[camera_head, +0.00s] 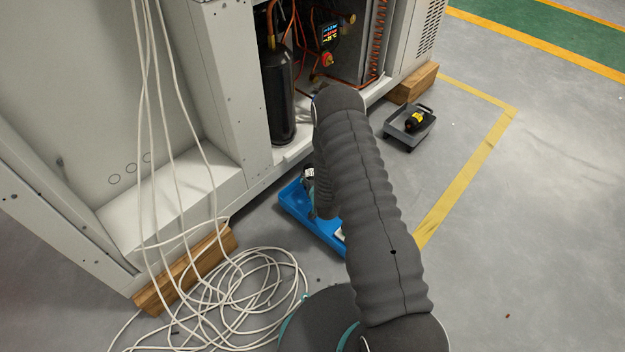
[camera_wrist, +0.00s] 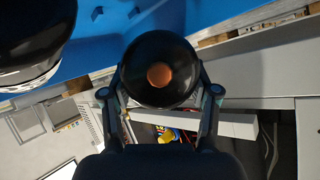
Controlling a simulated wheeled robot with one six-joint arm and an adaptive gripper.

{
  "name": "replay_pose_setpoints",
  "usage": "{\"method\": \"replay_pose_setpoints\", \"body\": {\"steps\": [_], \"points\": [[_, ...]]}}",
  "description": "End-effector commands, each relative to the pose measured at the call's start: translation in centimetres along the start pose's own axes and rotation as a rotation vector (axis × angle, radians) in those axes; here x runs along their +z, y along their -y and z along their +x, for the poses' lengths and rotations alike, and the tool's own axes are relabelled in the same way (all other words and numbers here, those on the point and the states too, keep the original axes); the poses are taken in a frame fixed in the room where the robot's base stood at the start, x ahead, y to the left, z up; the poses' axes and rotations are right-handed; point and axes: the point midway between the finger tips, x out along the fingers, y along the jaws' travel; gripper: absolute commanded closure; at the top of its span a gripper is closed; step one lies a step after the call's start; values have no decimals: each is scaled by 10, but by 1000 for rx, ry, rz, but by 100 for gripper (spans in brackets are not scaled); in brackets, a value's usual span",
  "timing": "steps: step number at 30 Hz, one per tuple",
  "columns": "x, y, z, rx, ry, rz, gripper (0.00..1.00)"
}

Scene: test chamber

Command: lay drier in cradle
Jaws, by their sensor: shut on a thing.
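My gripper (camera_wrist: 161,93) is shut on the drier (camera_wrist: 162,52), a black round body with a copper-coloured stub at its centre, seen end-on in the wrist view. One finger lies on each side of it. In the head view my arm reaches toward the open cabinet and hides the drier and most of the gripper. A blue tray (camera_head: 292,203) lies on the floor partly behind my arm, with a dark item in it. Blue surface (camera_wrist: 110,25) also shows beyond the drier in the wrist view. I cannot make out the cradle for certain.
A black cylinder with a pale label (camera_wrist: 30,50) is close at the wrist view's upper left. The cabinet holds a black tank (camera_head: 281,95) and copper pipes. A grey tray (camera_head: 397,130) holds a black and yellow item. White cable (camera_head: 255,290) lies coiled on the floor.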

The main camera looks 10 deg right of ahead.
Motion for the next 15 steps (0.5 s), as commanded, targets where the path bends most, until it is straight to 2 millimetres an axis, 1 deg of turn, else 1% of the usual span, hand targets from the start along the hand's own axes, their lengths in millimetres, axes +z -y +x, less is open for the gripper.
{"method": "replay_pose_setpoints", "body": {"steps": [5,6,8,15], "points": [[0,0,1,-1,-2,0,96],[1,0,1,0,0,0,30],[1,0,1,0,0,0,15],[1,0,1,0,0,0,15]]}}
